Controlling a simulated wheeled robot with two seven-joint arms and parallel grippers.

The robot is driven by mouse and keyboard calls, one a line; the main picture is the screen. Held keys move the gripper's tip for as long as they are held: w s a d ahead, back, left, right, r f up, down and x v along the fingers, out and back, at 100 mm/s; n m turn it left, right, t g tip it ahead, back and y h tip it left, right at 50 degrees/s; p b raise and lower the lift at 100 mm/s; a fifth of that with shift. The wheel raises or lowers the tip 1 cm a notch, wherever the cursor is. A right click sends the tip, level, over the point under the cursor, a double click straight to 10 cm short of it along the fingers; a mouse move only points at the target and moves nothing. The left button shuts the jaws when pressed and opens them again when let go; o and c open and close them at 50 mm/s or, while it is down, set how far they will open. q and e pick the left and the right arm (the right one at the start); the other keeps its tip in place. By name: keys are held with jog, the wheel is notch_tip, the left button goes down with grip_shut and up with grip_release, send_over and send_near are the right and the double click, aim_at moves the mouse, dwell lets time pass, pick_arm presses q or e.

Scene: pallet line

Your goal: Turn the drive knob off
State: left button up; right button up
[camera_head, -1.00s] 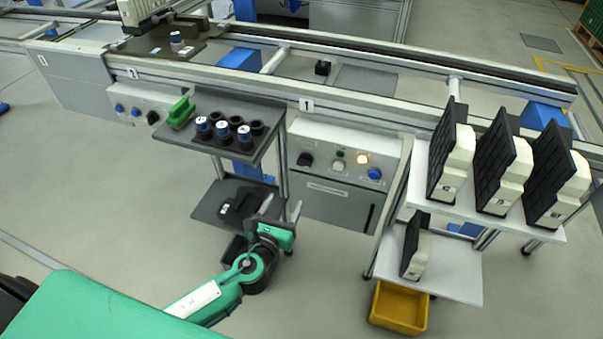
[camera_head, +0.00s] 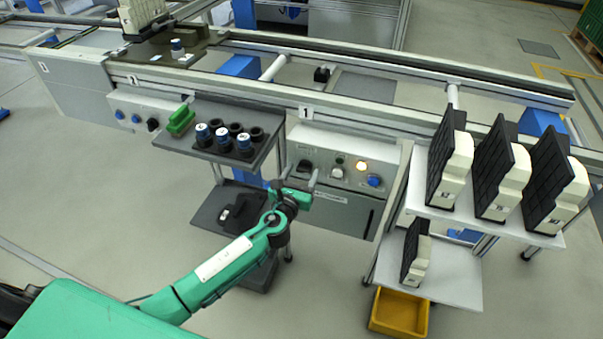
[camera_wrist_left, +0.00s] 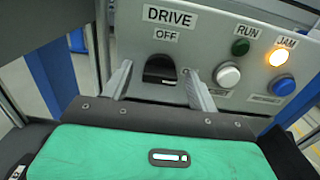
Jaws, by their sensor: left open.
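The drive knob (camera_wrist_left: 159,70) is a black rotary knob on a grey control panel (camera_wrist_left: 210,50), under the labels DRIVE and OFF, in the left wrist view. In the head view the knob (camera_head: 305,166) is on the left of the panel below the conveyor. My left gripper (camera_wrist_left: 160,85) is open, its two fingers on either side of the knob in the picture, and the knob appears apart from them. In the head view the left gripper (camera_head: 300,178) is just below and in front of the knob. My right gripper is out of view.
Beside the knob are a dark green RUN lamp (camera_wrist_left: 240,47), a lit JAM lamp (camera_wrist_left: 278,57), a white button (camera_wrist_left: 227,75) and a blue button (camera_wrist_left: 283,85). A shelf (camera_head: 190,150) with blue-topped cylinders stands to the left; a white shelf (camera_head: 530,238) stands to the right.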

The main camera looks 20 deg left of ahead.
pick_arm(q)
jog(key=shift+w, duration=0.15)
jog(key=shift+c, duration=0.2)
jog(key=c, duration=1)
jog(key=shift+o, duration=0.2)
